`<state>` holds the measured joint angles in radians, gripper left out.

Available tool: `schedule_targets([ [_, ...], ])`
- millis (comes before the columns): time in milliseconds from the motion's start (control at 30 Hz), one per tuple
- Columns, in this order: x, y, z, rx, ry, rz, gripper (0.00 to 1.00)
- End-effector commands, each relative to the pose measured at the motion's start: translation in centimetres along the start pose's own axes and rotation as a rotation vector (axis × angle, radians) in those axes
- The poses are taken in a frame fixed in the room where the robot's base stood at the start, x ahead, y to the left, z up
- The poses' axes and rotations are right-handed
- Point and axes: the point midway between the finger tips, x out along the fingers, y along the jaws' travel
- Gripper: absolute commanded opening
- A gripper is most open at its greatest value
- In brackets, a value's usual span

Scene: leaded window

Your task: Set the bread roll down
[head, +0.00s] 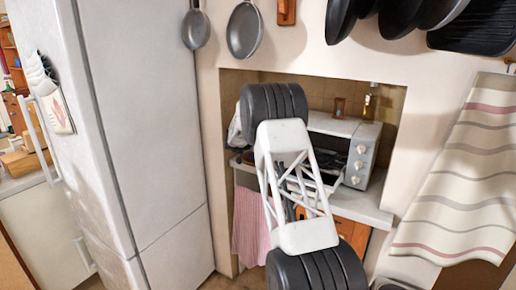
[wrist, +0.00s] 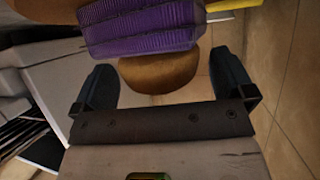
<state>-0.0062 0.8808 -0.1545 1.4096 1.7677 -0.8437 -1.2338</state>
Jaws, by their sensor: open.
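The bread roll, brown and rounded (wrist: 160,73), shows in the wrist view between the two dark fingers of my gripper (wrist: 163,66). The fingers stand apart, with a narrow gap between the roll and the right finger; the roll's left edge is close to the left finger. A purple ribbed object (wrist: 140,25) overlaps the roll's upper side in the picture. I cannot tell what the roll rests on. In the head view my arm reaches into the wall recess and hides the gripper and the roll.
A white oven (head: 367,150) stands on the counter (head: 362,208) in the recess, with a bottle (head: 369,106) behind it. A pink striped towel (head: 250,228) hangs below. A fridge (head: 150,110) is on the left. A yellow item (wrist: 232,4) lies by the purple object.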

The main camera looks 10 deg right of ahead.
Motion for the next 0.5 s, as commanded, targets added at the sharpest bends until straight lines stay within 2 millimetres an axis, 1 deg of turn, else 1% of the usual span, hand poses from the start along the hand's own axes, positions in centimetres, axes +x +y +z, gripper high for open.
schedule_targets([
  [400,0.02,0.0,0.02,0.0,0.0,0.0,1.0],
  [500,-0.77,-0.04,-0.02,0.0,0.0,-0.001,1.0],
])
